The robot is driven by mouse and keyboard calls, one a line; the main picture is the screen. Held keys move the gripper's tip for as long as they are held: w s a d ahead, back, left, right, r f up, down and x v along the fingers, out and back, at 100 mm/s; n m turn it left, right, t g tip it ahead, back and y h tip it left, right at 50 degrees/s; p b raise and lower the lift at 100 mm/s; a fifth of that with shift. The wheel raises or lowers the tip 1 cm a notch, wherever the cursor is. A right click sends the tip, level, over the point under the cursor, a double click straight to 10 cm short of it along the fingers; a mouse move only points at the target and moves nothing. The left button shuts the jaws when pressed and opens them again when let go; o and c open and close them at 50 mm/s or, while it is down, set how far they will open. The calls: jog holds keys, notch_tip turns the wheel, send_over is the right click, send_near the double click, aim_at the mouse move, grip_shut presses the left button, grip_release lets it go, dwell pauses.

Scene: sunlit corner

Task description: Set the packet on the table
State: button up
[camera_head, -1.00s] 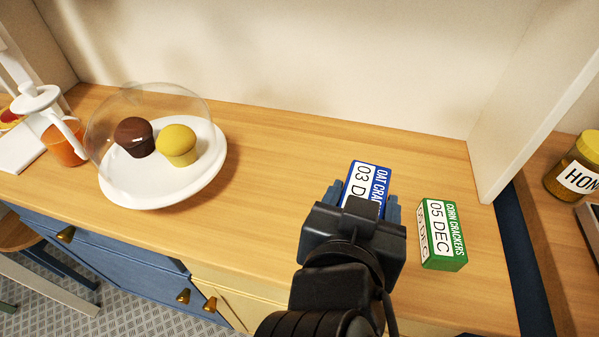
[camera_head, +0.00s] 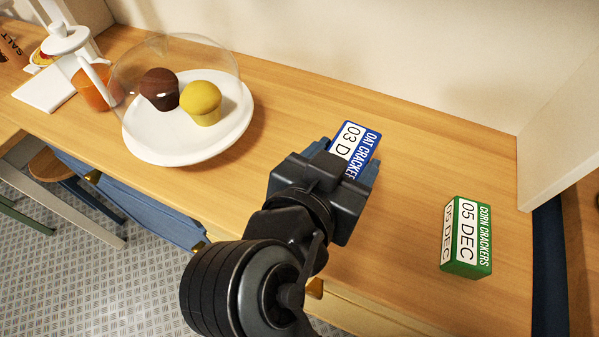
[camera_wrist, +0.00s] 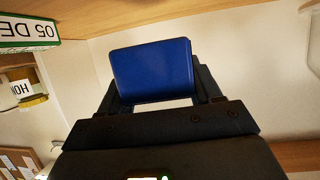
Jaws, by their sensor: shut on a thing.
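My gripper (camera_head: 345,161) is shut on the blue packet (camera_head: 351,143), labelled OAT CRACKERS and 03 DEC. It holds the packet over the wooden counter; the head view does not make clear how high. The packet's near end is hidden by my gripper. In the wrist view the packet (camera_wrist: 152,71) shows a plain blue face between the two fingers. A green packet (camera_head: 467,238), labelled CORN CRACKERS and 05 DEC, stands on the counter to the right, apart from my gripper. I cannot tell whether a separate table is in view.
A white plate (camera_head: 165,153) with a brown muffin (camera_head: 160,88) and a yellow muffin (camera_head: 201,103) under a clear dome stands left of my gripper. A jug of orange drink (camera_head: 93,90) stands farther left. A stool (camera_head: 53,166) is below. The counter (camera_head: 420,150) between packets is clear.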

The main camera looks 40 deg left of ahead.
jog(key=a+f, duration=0.1)
jog(key=a, duration=0.1)
jog(key=s+a+f, duration=0.1)
jog(key=a, duration=0.1)
jog(key=a+f, duration=0.1)
jog(key=a, duration=0.1)
jog(key=shift+s+f, duration=0.25)
jog(key=shift+f, duration=0.05)
jog(key=shift+f+p, duration=0.3)
jog(key=shift+f, duration=1.55)
jog(key=shift+f, duration=0.1)
jog(key=shift+f, duration=0.15)
jog(key=o, duration=1.2)
jog(key=shift+c, duration=0.2)
